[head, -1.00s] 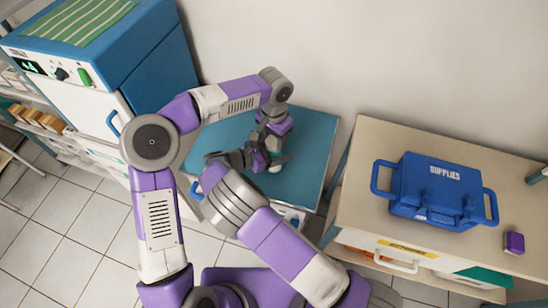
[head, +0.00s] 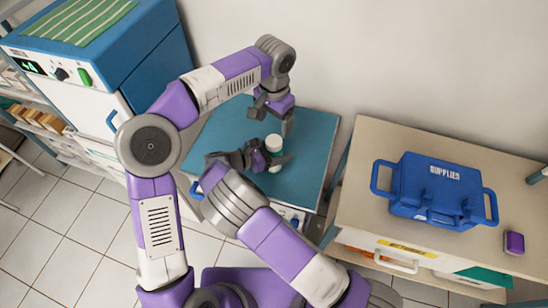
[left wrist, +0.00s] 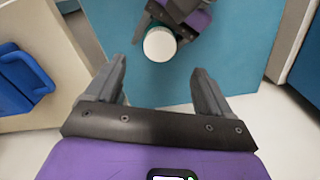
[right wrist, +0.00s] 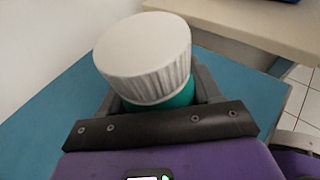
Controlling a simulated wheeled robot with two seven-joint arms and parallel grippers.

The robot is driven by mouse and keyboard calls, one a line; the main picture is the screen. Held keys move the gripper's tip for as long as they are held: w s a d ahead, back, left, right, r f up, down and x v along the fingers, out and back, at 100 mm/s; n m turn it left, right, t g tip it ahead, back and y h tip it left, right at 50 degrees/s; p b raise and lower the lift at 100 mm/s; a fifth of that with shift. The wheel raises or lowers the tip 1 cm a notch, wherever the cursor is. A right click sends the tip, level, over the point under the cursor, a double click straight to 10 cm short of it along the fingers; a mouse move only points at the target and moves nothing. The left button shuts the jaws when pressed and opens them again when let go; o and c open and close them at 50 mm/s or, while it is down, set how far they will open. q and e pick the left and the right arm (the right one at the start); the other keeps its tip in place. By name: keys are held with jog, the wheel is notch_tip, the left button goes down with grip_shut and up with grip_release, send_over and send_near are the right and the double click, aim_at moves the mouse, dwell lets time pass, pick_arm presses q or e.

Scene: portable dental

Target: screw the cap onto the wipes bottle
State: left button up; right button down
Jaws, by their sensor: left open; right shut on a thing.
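The wipes bottle is teal with a white ridged cap. It stands on the blue table top, and its teal body (right wrist: 178,95) shows below the cap (right wrist: 145,52) in the right wrist view. The cap (head: 273,142) sits on the bottle's top; I cannot tell how tightly it is seated. My right gripper (head: 272,158) is shut on the bottle's body and hides part of it. My left gripper (head: 272,117) is open and empty, above and apart from the cap. In the left wrist view the cap (left wrist: 160,44) lies beyond the open fingers.
The blue table top (head: 315,125) is otherwise bare. A beige cabinet (head: 350,215) to the right carries a blue supplies case (head: 435,190) and a small purple box (head: 514,243). A blue and white appliance (head: 150,65) stands at the left; a wall is behind.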

pick_arm(q)
notch_tip(320, 180, up, 4)
jog(key=shift+f, duration=0.1)
pick_arm(e)
jog(key=shift+c, duration=0.7)
grip_release()
pick_arm(q)
jog(key=shift+r+p, duration=0.4)
jog(key=shift+p, duration=0.05)
pick_arm(e)
jog(key=v, duration=0.7)
jog(key=shift+a, duration=0.25)
jog(key=shift+s+r, duration=0.1)
jog(key=shift+s, duration=0.05)
